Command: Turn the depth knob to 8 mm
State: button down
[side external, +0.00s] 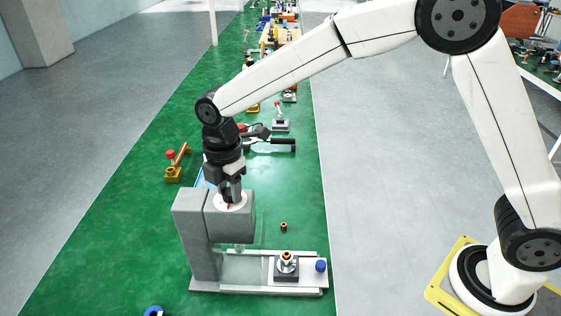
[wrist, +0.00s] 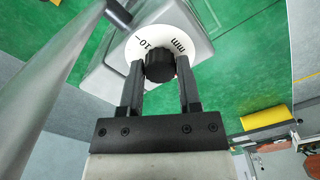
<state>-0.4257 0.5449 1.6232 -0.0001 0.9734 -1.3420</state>
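The depth knob (wrist: 160,66) is black and round, in the middle of a white dial (wrist: 133,50). The dial shows "10" on its left and "mm" on its right; no 8 mark or pointer is clear. The dial also shows in the side view (side external: 241,205) on top of the grey machine head (side external: 232,226), with a small red mark. My gripper (wrist: 160,62) points down at the dial, one finger on each side of the knob. The fingers are very close to the knob's sides; I cannot tell whether they press on it.
The grey machine stands on a rail base (side external: 235,288) with a small metal fixture (side external: 287,268) and a blue knob (side external: 321,265) at right. A small brass part (side external: 283,226) lies behind it. A grey bar (wrist: 60,85) crosses the wrist view's left side.

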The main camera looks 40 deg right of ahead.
jog(key=shift+m, duration=0.4)
jog(key=m, duration=1)
jog(key=shift+m, duration=0.4)
jog(key=m, duration=1.2)
dwell(0.3)
jog(key=shift+c, duration=1.4)
grip_release()
